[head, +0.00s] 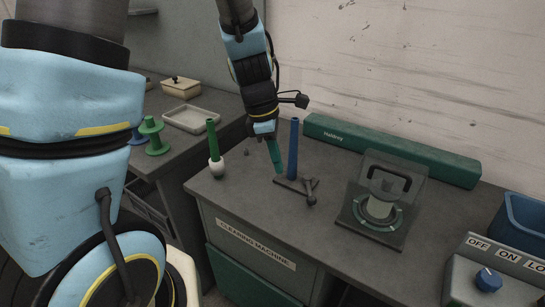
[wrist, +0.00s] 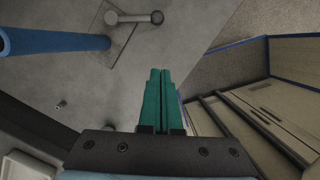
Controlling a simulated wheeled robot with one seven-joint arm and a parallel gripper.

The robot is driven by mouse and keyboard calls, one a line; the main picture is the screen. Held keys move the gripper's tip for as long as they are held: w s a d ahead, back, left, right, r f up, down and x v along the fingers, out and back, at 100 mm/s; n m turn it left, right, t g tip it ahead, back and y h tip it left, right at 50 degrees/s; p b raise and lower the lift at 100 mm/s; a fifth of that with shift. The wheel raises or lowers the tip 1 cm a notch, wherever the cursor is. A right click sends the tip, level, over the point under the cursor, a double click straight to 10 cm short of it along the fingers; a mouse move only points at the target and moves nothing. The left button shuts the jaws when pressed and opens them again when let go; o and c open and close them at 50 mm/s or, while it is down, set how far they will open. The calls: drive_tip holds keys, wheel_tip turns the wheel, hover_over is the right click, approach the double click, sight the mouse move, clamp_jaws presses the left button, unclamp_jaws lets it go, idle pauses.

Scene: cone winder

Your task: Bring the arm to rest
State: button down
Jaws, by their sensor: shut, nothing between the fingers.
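My gripper (head: 275,158) hangs from my light-blue arm over the grey bench, pointing down. Its green fingers (wrist: 160,90) are shut together with nothing between them. In the head view they are close to the left of the upright blue post (head: 293,148) on its dark base plate. In the wrist view the blue post (wrist: 60,42) lies at upper left, apart from the fingers. I cannot tell exactly how high the fingertips are above the bench.
A green post in a white holder (head: 216,165) stands left of my gripper. A clamp-like device (head: 380,207), a long green box (head: 390,150), a blue bin (head: 522,222) and a control box (head: 495,272) are to the right. A pale tray (head: 191,120) and green spool (head: 153,135) are on the left bench.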

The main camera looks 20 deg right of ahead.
drive_tip(key=w+a+r+m+t+y, duration=0.1)
drive_tip(key=a+r+m, duration=0.1)
drive_tip(key=a+m, duration=0.5)
drive_tip(key=w+a+r+m+t+y, duration=0.1)
drive_tip(key=a+r+m, duration=0.2)
drive_tip(key=a, duration=1.5)
drive_tip(key=m, duration=0.4)
drive_tip(key=shift+m+t, duration=0.3)
